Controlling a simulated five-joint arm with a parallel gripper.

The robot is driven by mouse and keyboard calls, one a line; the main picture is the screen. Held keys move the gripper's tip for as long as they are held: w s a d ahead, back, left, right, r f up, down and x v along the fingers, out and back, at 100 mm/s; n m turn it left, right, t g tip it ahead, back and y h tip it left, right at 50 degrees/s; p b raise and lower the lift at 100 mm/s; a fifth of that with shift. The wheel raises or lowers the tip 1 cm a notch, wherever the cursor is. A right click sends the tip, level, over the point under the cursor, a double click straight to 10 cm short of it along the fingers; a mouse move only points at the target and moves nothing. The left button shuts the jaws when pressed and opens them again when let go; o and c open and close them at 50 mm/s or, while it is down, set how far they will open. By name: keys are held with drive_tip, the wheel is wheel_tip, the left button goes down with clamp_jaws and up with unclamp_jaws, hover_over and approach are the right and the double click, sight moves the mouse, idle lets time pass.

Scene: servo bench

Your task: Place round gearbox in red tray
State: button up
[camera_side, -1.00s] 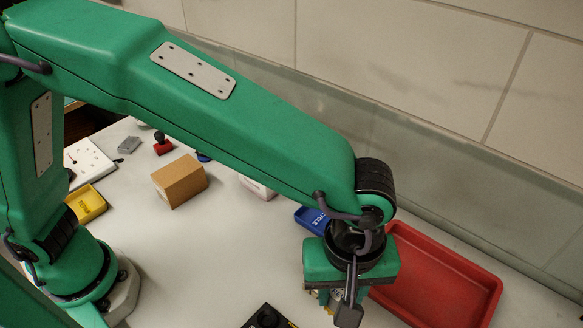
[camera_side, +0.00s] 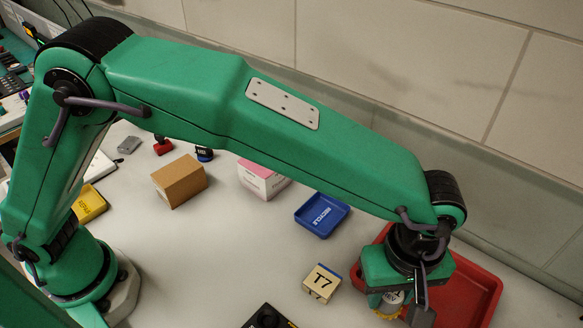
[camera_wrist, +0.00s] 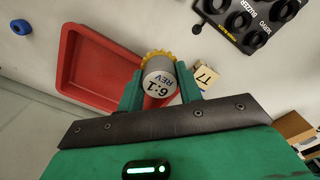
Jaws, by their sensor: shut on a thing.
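The round gearbox, a grey-white cylinder marked "6:1 REV" with a yellow toothed end, is between my fingers in the wrist view (camera_wrist: 159,84). In the side view part of it (camera_side: 391,299) shows below my gripper (camera_side: 393,305), its yellow end down. My gripper, also in the wrist view (camera_wrist: 160,90), is shut on it. The red tray (camera_side: 484,289) lies behind and to the right of my gripper in the side view, partly hidden by it. In the wrist view the gearbox overlaps the right side of the tray (camera_wrist: 85,45). Its height above the tray is unclear.
A blue recycle tray (camera_side: 322,214), a pink-and-white box (camera_side: 262,181) and a cardboard box (camera_side: 179,181) stand farther left.

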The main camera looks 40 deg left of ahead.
drive_tip(key=w+f, duration=0.2)
drive_tip(key=w, duration=0.1)
drive_tip(key=w+a+f, duration=0.1)
drive_tip(key=w+f, duration=0.1)
drive_tip(key=w, duration=0.1)
drive_tip(key=w+a+f, duration=0.1)
drive_tip(key=w+f, duration=0.1)
drive_tip(key=w, duration=0.2)
drive_tip(key=shift+w+a+f, duration=0.1)
drive_tip(key=shift+a, duration=0.05)
drive_tip(key=shift+f, duration=0.1)
drive_tip(key=shift+f, duration=1.95)
drive_tip(key=shift+f, duration=0.1)
drive_tip(key=o, duration=1)
